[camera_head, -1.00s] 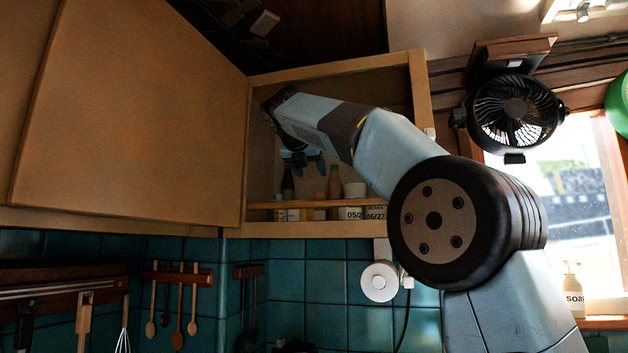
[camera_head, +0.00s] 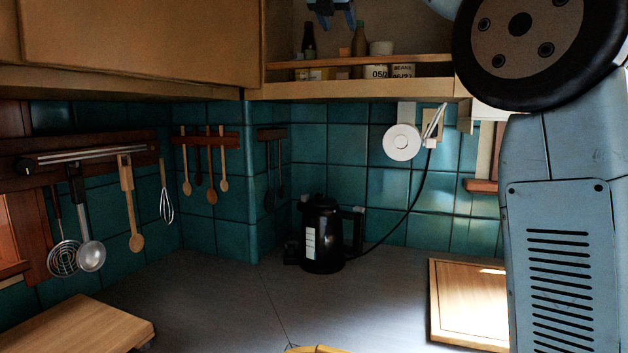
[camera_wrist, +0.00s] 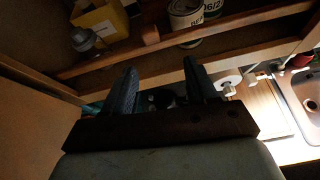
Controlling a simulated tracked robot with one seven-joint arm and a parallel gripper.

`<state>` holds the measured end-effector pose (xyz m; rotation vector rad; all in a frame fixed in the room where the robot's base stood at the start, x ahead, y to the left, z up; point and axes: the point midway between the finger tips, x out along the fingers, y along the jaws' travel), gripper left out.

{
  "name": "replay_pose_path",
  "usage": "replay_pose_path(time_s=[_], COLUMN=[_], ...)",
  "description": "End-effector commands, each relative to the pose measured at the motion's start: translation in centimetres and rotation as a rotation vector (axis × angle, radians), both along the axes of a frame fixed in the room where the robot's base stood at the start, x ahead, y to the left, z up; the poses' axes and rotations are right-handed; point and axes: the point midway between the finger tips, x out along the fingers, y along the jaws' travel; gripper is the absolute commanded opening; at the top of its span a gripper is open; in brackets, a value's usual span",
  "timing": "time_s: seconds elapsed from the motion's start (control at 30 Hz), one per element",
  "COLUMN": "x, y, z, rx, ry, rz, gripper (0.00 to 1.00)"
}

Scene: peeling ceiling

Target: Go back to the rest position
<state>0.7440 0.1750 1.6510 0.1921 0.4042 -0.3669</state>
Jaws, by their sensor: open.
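My gripper (camera_head: 332,14) is at the top edge of the head view, in front of the open cupboard and above its shelf (camera_head: 420,60). Most of my forearm is cut off by the top edge. In the wrist view my gripper (camera_wrist: 160,75) has its two fingers spread apart with nothing between them. The shelf rail (camera_wrist: 225,38) and several items show beyond the fingertips.
Bottles (camera_head: 358,40) and labelled cans (camera_head: 403,71) stand on the shelf. A closed cupboard door (camera_head: 140,45) is at left. Below are a black kettle (camera_head: 322,240), a cutting board (camera_head: 468,300) and clear grey counter (camera_head: 215,300). Utensils hang on the tiled wall.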

Motion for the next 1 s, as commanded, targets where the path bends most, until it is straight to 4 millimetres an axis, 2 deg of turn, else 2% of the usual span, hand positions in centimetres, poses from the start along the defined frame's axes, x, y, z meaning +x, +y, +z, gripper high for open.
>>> replay_pose_path(time_s=[0.03,0.17,0.47,0.77,1.0], x=[-0.7,-2.6,-8.5,-16.0,-23.0], y=[-1.1,-3.6,-9.1,-13.5,-16.0], z=[-0.7,-3.7,-12.1,-22.0,-30.9], rx=[0.058,0.252,0.717,1.173,1.518], ry=[-0.002,-0.001,-0.003,-0.031,-0.088], rz=[-0.026,-0.115,-0.39,-0.76,-1.123], gripper=[0.57,0.57,0.57,0.57,0.57])
